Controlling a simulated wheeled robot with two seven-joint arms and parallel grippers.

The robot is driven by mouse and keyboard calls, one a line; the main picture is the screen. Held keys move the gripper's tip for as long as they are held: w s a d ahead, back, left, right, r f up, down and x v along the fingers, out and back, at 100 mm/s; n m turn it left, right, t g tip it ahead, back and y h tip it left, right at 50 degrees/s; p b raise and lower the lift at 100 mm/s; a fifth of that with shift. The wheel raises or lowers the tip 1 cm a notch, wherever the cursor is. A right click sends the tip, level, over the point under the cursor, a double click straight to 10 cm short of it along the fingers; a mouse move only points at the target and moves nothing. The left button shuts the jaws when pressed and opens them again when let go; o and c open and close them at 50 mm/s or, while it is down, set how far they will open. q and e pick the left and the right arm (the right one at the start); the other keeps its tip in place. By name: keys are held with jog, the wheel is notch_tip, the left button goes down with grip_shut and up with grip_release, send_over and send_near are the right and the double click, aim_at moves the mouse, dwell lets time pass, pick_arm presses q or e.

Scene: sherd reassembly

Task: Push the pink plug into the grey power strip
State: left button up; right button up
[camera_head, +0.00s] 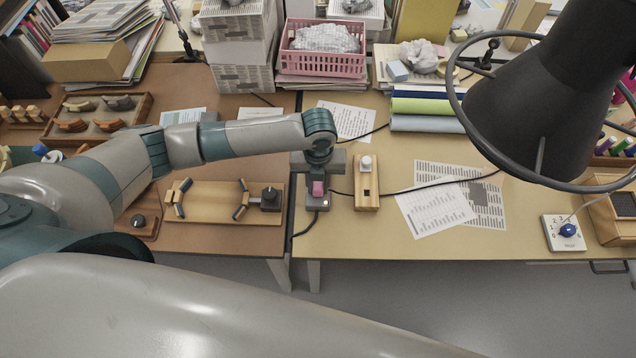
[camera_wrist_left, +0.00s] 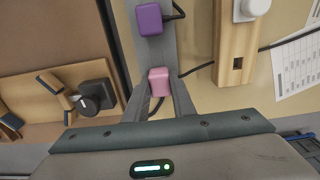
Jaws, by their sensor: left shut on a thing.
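The pink plug (camera_head: 318,188) sits between the fingers of my left gripper (camera_head: 318,182), which points down at the grey power strip (camera_head: 317,204). In the left wrist view the pink plug (camera_wrist_left: 159,80) is between the two fingertips (camera_wrist_left: 159,92), over the strip (camera_wrist_left: 152,52). I cannot tell whether the plug touches the strip or how deep it sits. A purple plug (camera_wrist_left: 149,19) is on the strip farther up in that view; the gripper hides it in the head view. My right gripper is not in view.
A wooden block with a white knob (camera_head: 366,192) stands just right of the strip. A black lamp (camera_head: 540,90) hangs at upper right. Papers (camera_head: 435,208) lie on the table at right.

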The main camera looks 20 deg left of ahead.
pick_arm(q)
jog(key=shift+f, duration=0.2)
jog(key=o, duration=1.1)
jog(key=shift+o, duration=0.7)
jog(key=shift+o, duration=1.4)
jog(key=shift+r, duration=0.1)
jog(key=shift+r+p, duration=1.75)
jog(key=shift+r, duration=0.05)
jog(key=shift+r+p, duration=2)
jog(key=shift+r, duration=0.15)
